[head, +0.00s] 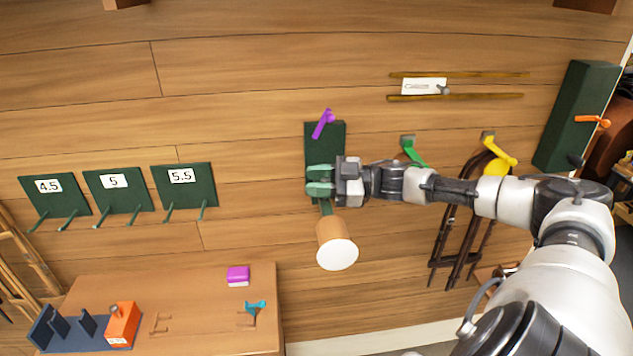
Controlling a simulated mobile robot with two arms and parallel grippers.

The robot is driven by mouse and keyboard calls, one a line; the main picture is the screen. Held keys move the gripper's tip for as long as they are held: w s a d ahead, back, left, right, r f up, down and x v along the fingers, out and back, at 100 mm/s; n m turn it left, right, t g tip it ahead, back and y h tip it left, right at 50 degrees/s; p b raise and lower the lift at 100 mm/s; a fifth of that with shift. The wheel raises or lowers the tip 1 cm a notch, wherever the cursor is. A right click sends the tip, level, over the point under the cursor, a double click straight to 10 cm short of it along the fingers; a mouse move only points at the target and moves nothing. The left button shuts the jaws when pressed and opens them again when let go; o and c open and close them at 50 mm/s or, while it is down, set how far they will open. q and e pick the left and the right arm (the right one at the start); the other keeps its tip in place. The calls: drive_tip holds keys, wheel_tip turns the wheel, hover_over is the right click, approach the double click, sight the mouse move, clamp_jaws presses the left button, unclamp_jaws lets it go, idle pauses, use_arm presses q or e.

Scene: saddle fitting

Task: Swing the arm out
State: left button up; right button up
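A dark green wall plate (338,135) is fixed to the plank wall near the middle, with a purple lever (323,124) at its top. Below it, a short green bar (326,207) leads to a wooden cylinder (334,242) with a pale round end facing me. My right gripper (319,181) reaches in from the right, in front of the plate's lower part and just above the cylinder. Its two green-tinted fingers point left and lie close together. They hide part of the plate and bar, and I cannot tell whether they grip anything. My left gripper is out of view.
Green racks marked 4.5 (70,208), 5 (135,203) and 5.5 (203,186) hang at left. Green hook (412,152), yellow hook (503,150) and dark straps (443,235) are at right, near my arm. A wooden table (200,315) stands below.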

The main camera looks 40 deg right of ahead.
drive_tip(key=shift+o, duration=1)
drive_tip(key=shift+f, duration=0.1)
drive_tip(key=shift+s+d+f, duration=0.1)
drive_tip(key=shift+s+d, duration=0.25)
drive_tip(key=b+v, duration=0.2)
drive_tip(key=v, duration=0.7)
drive_tip(key=shift+s+d, duration=0.25)
drive_tip(key=shift+d, duration=0.05)
